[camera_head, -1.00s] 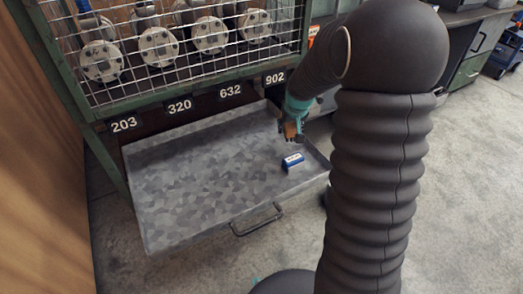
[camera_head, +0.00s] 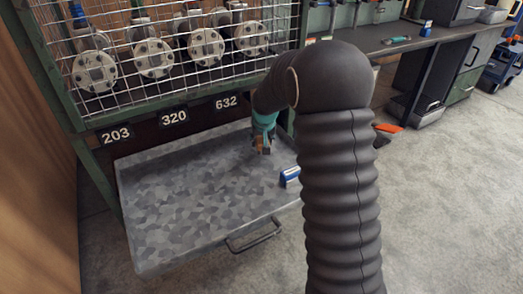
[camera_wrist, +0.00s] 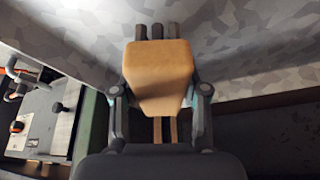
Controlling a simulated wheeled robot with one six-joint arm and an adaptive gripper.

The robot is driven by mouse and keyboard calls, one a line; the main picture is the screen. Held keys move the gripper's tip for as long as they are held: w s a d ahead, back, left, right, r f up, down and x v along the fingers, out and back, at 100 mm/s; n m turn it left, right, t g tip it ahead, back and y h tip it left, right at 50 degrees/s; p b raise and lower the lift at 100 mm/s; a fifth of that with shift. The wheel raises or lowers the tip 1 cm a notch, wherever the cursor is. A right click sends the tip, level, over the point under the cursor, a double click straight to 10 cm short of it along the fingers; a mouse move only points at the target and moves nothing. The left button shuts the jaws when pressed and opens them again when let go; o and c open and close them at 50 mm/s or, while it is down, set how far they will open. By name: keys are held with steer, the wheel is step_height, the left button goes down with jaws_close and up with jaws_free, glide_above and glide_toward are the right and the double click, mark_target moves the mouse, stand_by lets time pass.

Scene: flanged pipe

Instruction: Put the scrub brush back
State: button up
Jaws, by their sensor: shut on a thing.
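My gripper (camera_wrist: 160,100) is shut on a tan wooden block with dark stubs at its far end, which I take to be the scrub brush (camera_wrist: 158,72). The fingers clasp it from both sides in the wrist view. In the head view my gripper (camera_head: 263,143) hangs over the right back part of the open grey drawer (camera_head: 180,200), and only a small brown part of the brush shows below it. Whether the brush touches the drawer floor I cannot tell. A blue and white box (camera_head: 289,177) is at the drawer's right side, near my gripper.
A green-framed cage (camera_head: 165,50) with several flanged pipes stands behind the drawer, above number plates (camera_head: 174,118). A workbench (camera_head: 400,45) stands at the back right. An orange item (camera_head: 388,127) shows right of my arm. Most of the drawer floor is bare.

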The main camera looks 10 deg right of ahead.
steer(key=shift+a+f+b, duration=0.1)
steer(key=shift+f+b, duration=0.25)
steer(key=shift+f, duration=1.7)
steer(key=shift+f, duration=0.15)
steer(key=o, duration=1.2)
